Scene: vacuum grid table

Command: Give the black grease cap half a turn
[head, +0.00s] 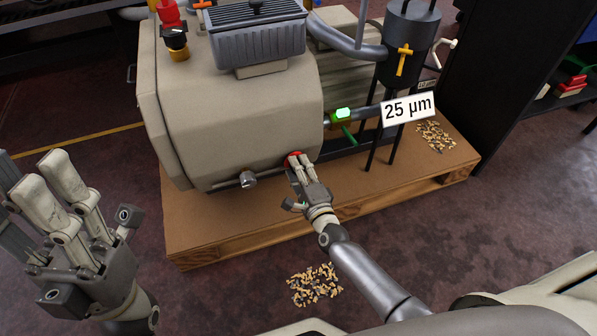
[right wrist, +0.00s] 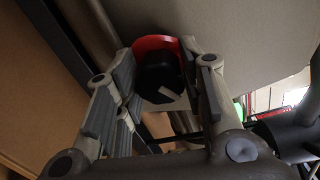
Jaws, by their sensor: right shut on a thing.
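The black grease cap (right wrist: 160,75) shows in the right wrist view between my right gripper's fingers, in front of a red disc (right wrist: 155,45) on the beige machine housing. In the head view the red disc (head: 293,158) peeks out at the housing's lower right, and the cap is hidden behind my fingers. My right gripper (head: 299,163) is shut on the cap. In the right wrist view its fingers (right wrist: 165,85) stand on both sides of the cap. My left gripper (head: 65,190) is at the lower left, its fingers apart and empty, away from the machine.
The beige machine (head: 235,110) stands on a wooden pallet (head: 225,222). A silver knob (head: 248,179) sits left of the cap. A "25 µm" sign (head: 408,108), a green-lit part (head: 342,113) and a dark cylinder (head: 408,40) are to the right. Pellets (head: 315,284) lie on the floor.

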